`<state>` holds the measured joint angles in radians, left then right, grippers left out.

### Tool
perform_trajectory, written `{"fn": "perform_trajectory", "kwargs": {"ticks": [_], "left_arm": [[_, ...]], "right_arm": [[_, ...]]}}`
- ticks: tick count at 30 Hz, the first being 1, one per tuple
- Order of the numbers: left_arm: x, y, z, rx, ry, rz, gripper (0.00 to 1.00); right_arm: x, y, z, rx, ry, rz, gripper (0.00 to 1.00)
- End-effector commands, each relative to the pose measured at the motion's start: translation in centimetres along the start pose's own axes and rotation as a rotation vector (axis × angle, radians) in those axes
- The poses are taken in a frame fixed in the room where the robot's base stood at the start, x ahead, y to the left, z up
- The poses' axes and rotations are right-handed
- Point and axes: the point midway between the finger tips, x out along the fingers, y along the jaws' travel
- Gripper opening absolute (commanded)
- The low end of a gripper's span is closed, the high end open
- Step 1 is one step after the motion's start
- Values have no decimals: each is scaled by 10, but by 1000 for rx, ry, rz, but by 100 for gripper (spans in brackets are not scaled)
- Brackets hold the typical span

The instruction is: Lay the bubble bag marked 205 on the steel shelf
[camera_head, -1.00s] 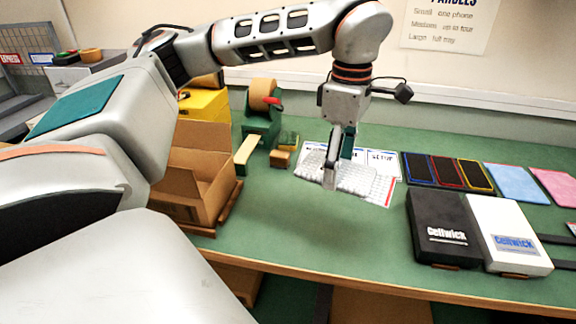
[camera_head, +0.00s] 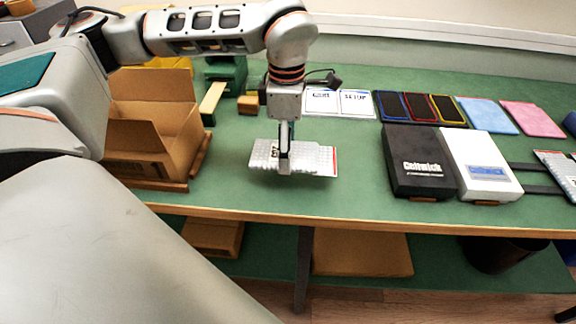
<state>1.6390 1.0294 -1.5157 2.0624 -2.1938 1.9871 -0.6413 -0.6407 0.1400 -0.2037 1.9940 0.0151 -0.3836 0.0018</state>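My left gripper (camera_head: 285,167) is shut on a silvery bubble bag (camera_head: 316,160) with a red strip at its right edge. The bag is held roughly flat, apparently above the green bench near its front edge, right of the open carton. Dark print shows beside the fingers, but I cannot read whether it is 205. Another bubble bag (camera_head: 560,168) lies at the right edge, partly cut off. I cannot pick out a steel shelf in this view. My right gripper is not in view.
An open carton (camera_head: 150,140) stands to the left. Black (camera_head: 418,160) and white (camera_head: 480,165) boxes lie to the right, with framed dark panels (camera_head: 420,107) and blue and pink sleeves behind. Two printed cards (camera_head: 340,102) lie at the back. Bare bench lies around the bag.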

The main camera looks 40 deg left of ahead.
Motion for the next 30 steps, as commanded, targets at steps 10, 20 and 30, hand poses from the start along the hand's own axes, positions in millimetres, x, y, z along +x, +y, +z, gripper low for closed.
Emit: {"fn": "perform_trajectory", "kwargs": {"ticks": [10,20,30], "left_arm": [[29,0,0,0,1,-2,37],[56,1,0,0,-2,2,37],[59,0,0,0,-1,1,79]], "right_arm": [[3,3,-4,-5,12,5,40],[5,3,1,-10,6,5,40],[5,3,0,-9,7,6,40]]}}
